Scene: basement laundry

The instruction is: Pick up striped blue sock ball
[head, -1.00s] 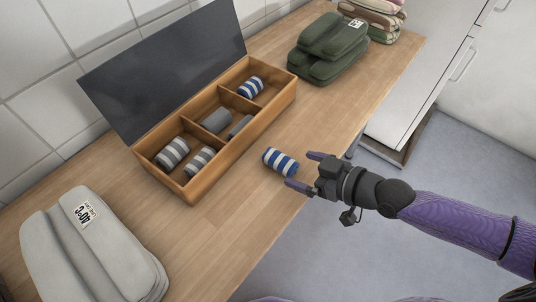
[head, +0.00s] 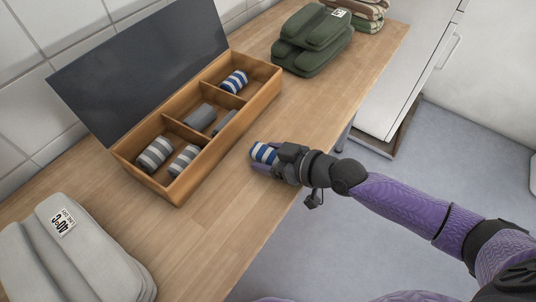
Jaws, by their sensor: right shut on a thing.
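The striped blue sock ball (head: 264,153), blue and white, is at the front edge of the wooden table, right of the sock box. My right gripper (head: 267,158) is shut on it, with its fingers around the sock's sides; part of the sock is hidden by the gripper. I cannot tell whether the sock still touches the tabletop. A second blue and white striped sock ball (head: 234,81) lies in the far compartment of the box. My left gripper is not in view.
The open wooden box (head: 183,190) has grey socks in its middle compartment and grey striped socks in the near one. Grey folded cloths (head: 75,250) lie near left, green ones (head: 312,40) at the back. The tabletop (head: 215,225) in front is clear.

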